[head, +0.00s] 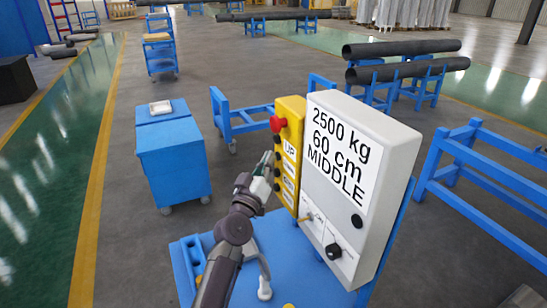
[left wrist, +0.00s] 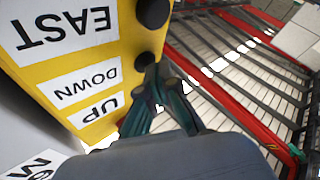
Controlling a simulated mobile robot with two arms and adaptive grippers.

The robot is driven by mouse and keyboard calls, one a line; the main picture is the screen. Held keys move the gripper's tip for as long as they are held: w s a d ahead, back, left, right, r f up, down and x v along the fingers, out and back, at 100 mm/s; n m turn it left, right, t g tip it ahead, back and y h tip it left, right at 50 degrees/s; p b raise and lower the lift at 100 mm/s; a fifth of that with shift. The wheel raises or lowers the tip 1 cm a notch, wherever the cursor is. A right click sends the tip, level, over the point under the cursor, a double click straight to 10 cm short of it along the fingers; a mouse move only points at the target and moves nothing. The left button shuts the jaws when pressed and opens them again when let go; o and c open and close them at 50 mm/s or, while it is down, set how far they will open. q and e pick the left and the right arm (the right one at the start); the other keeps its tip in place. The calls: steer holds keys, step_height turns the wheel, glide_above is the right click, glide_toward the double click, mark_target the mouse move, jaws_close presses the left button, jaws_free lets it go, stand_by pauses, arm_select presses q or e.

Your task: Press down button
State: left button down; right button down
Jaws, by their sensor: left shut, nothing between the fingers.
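The yellow control box (head: 291,112) has a red knob (head: 278,123) and a column of black buttons beside white labels. It also shows in the left wrist view (left wrist: 125,42), with upside-down labels EAST, DOWN and UP (left wrist: 97,108). The black button in line with the DOWN label (left wrist: 87,82) is the down button (left wrist: 145,61). My left gripper (head: 268,159) is shut and empty at the box's button side. In the left wrist view its fingertips (left wrist: 156,73) are right at the down button; I cannot tell whether they touch. The up button is hidden behind the gripper.
A large white box (head: 385,140) marked 2500 kg, 60 cm, MIDDLE stands just right of the yellow box. A blue cabinet (head: 173,160) stands to the left, and a blue rail frame (head: 470,150) to the right. Open floor lies between the cabinet and the boxes.

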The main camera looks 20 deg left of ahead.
arm_select(q)
steer(key=shift+w+d+r, duration=0.15)
steer(key=shift+w+d, duration=0.2)
steer(key=shift+d, duration=0.15)
stand_by(1.3)
steer(key=shift+s, duration=0.1)
steer(key=shift+s+a+f, duration=0.25)
steer(key=shift+s+f, duration=0.05)
steer(key=shift+f, duration=0.05)
steer(key=shift+a, duration=0.1)
steer(key=s+a, duration=0.4)
steer(key=shift+s+a, duration=0.15)
steer(key=shift+s, duration=0.15)
stand_by(0.4)
steer(key=shift+r, duration=0.1)
